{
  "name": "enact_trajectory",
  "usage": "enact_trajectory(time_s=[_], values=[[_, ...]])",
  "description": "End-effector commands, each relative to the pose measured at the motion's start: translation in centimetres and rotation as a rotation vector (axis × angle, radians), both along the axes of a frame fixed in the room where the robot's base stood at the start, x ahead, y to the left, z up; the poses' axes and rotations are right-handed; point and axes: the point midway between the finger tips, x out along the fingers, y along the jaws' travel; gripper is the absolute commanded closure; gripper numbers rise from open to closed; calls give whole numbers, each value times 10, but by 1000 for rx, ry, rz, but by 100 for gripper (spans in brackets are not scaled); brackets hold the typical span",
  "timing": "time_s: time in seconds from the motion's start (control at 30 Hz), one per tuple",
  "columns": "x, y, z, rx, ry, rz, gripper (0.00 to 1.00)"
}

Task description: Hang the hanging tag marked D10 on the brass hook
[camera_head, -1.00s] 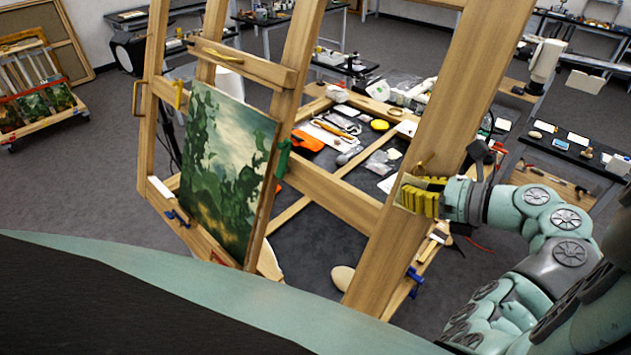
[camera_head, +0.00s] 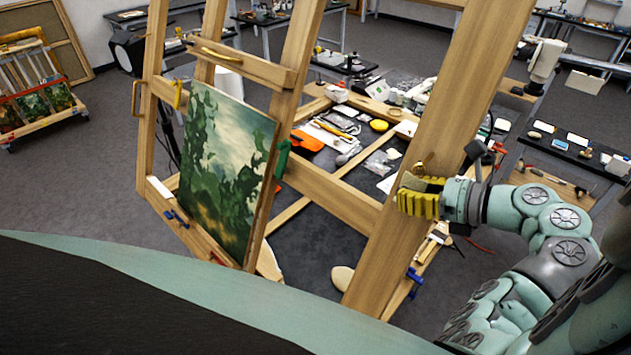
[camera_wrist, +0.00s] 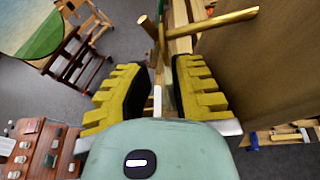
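The brass hook (camera_head: 421,167) is on the thick right-hand post of the wooden easel. In the wrist view a brass bar (camera_wrist: 215,22) crosses just beyond my fingertips. My gripper (camera_head: 418,196), with ribbed yellow fingers, is at this post, just below the hook. In the wrist view the fingers (camera_wrist: 159,85) stand apart with a visible gap between them. A small flat tan-grey piece (camera_head: 411,183), perhaps the tag, shows by the upper finger, close under the hook. No D10 marking is legible, and I cannot tell whether this piece hangs on the hook.
The easel holds a green landscape painting (camera_head: 225,165) at left. A green clamp (camera_head: 283,158) is on its middle post. A dark worktable behind carries an orange cloth (camera_head: 306,141) and many small tools. A rack of paintings (camera_head: 40,100) stands far left; grey floor lies between.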

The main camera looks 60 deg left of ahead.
Motion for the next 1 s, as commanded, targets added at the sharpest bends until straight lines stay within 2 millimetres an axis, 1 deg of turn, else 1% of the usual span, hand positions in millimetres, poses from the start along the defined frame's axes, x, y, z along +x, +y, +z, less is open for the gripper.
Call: enact_trajectory(time_s=[0.03,0.23,0.37,0.7,1.0], values=[[17,5,-4,4,-20,-69,61],[17,4,-4,3,-20,-68,61],[20,-3,-2,-1,-22,-69,61],[34,-47,15,-13,-30,-65,61],[39,-85,28,-13,-12,-34,61]])
